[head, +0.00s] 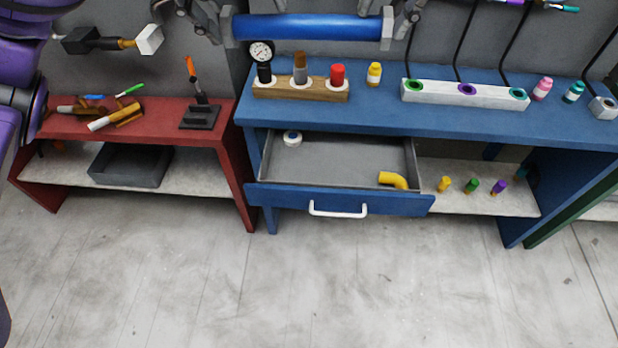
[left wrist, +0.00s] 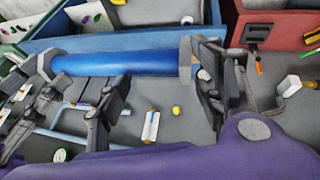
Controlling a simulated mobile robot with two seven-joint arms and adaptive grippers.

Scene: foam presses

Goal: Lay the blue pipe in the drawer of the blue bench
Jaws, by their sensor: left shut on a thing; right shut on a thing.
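The blue pipe (head: 310,27), with grey end collars, is held level above the back of the blue bench (head: 400,115); it also shows in the left wrist view (left wrist: 120,63). My left gripper (head: 218,20) is shut at its left end and my right gripper (head: 399,20) at its right end, both partly cut off by the top edge. The bench's drawer (head: 340,204) is pulled open below the top. A white and blue round piece (head: 292,138) lies at its back left and a yellow elbow (head: 393,180) at its front right.
A red bench (head: 140,120) stands left. The drawer's middle is clear.

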